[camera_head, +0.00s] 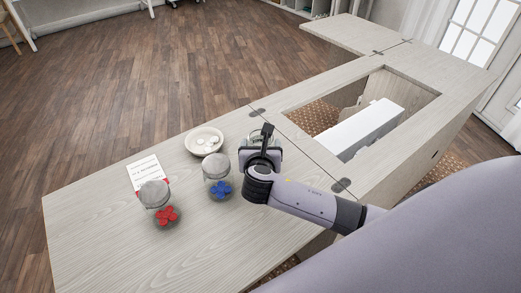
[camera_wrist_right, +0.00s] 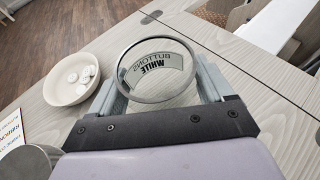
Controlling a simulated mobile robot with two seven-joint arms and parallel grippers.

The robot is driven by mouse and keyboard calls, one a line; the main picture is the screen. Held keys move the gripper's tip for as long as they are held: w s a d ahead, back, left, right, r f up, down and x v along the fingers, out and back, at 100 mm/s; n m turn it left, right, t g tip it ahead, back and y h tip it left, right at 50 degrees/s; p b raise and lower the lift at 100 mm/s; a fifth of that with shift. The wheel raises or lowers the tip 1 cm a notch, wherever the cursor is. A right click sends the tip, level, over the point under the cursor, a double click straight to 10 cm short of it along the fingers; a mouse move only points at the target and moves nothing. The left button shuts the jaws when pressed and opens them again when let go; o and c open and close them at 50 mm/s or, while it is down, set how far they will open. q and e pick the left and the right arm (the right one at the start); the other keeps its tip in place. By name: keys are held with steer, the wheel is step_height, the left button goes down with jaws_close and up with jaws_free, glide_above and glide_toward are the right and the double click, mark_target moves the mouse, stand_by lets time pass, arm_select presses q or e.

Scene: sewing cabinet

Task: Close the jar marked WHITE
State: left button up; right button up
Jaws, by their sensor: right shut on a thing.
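The jar marked WHITE (camera_wrist_right: 158,72) is clear glass with a grey rim and a white label reading WHITE BUTTONS. In the right wrist view its round mouth looks open, and I see no buttons inside. My right gripper (camera_wrist_right: 160,88) has a finger on each side of the jar and is shut on it. In the head view my right gripper (camera_head: 261,150) hides most of the jar. I cannot tell whether the jar touches the tabletop. No loose lid for it shows. My left gripper is not in view.
A white bowl (camera_head: 204,141) with several white buttons stands left of the gripper. Two lidded jars, with blue buttons (camera_head: 221,188) and red buttons (camera_head: 167,216), stand nearer. A printed card (camera_head: 143,171) lies beyond the red one. The cabinet top has a rectangular opening at right.

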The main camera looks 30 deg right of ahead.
arm_select(q)
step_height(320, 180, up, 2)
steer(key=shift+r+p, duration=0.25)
steer(key=shift+p, duration=0.85)
arm_select(e)
step_height(320, 180, up, 18)
steer(key=o, duration=0.4)
steer(key=c, duration=0.7)
steer(key=shift+c, duration=0.2)
